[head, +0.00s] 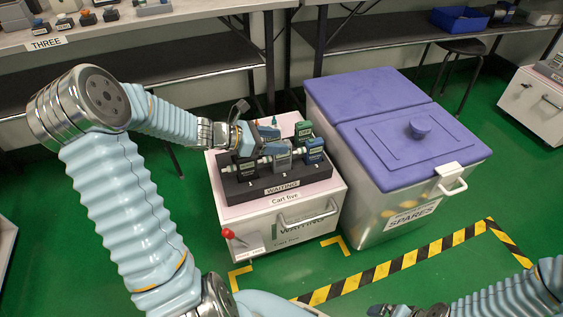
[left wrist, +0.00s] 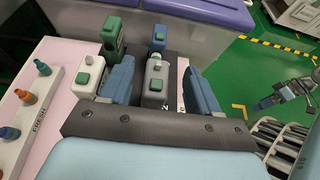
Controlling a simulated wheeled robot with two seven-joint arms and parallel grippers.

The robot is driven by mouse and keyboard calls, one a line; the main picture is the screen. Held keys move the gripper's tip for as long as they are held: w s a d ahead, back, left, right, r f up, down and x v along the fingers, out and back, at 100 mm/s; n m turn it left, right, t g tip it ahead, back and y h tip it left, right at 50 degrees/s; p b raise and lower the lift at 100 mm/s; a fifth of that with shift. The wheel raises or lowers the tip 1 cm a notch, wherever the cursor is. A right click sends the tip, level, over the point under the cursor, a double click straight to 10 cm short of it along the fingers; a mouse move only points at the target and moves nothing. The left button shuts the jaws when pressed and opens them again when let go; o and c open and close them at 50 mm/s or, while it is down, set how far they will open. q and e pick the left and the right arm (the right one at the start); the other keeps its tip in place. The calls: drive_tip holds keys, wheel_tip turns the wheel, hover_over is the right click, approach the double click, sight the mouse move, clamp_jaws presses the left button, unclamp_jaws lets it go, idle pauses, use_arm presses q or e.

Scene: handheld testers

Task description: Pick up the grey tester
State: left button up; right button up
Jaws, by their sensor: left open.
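The grey tester (head: 281,157) stands upright in the black rack (head: 262,190) marked WAITING on top of the cart. In the left wrist view the grey tester (left wrist: 156,82) shows between the two blue fingers of my left gripper (left wrist: 159,88), which is open. In the head view my left gripper (head: 259,138) is over the rack, close to the grey tester. I cannot tell whether a finger touches it. My right gripper (head: 388,311) is partly cut off at the bottom edge, and its jaws are unclear.
A blue tester (head: 314,150) and a green tester (head: 303,131) stand close to the grey one. A white tester (left wrist: 88,76) is just left of the left finger. The purple-lidded SPARES bin (head: 410,140) stands right of the cart (head: 290,222).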

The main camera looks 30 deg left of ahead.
sight(284, 141)
use_arm(q)
drive_tip(key=b+x, duration=0.1)
drive_tip(key=x, duration=0.4)
drive_tip(key=shift+w, duration=0.25)
drive_tip(key=shift+c, duration=0.2)
clamp_jaws()
